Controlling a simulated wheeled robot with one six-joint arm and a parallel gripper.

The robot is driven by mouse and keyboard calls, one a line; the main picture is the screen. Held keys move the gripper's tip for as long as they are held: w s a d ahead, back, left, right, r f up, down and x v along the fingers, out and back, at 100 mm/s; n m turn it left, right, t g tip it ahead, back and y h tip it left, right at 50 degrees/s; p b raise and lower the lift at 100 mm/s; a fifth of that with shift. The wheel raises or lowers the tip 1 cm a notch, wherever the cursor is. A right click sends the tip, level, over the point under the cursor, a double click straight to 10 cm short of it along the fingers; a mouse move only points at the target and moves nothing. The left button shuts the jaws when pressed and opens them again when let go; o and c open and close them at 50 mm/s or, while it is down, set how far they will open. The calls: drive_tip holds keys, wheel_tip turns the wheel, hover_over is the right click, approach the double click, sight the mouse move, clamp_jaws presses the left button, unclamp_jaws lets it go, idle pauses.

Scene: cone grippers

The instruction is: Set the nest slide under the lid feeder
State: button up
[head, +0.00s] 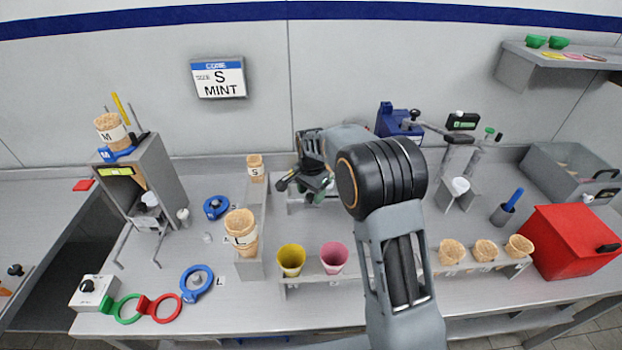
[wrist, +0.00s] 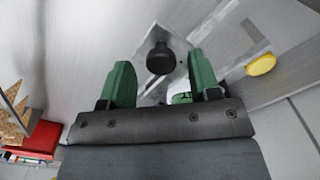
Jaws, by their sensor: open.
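My gripper (head: 314,188) is open, with green fingers, over the back middle of the bench in the head view. In the wrist view the black knob (wrist: 160,58) shows in the gap between the open fingers (wrist: 159,63). The knob stands on a bright metal plate, apparently the nest slide (wrist: 150,84). I cannot tell whether the fingers touch the knob. A white and green part is half hidden by the right finger. A blue unit (head: 393,120) at the back, partly behind my arm, may be the lid feeder. My arm hides much of the area between them.
A grey cone dispenser (head: 153,180) stands at the left. A rack with a yellow cup (head: 291,260), a pink cup (head: 334,258) and several cones runs along the front. A red box (head: 570,243) is at the right.

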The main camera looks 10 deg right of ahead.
wheel_tip(320, 180, up, 13)
drive_tip(key=b, duration=0.1)
idle(0.3)
drive_tip(key=shift+s+r, duration=0.1)
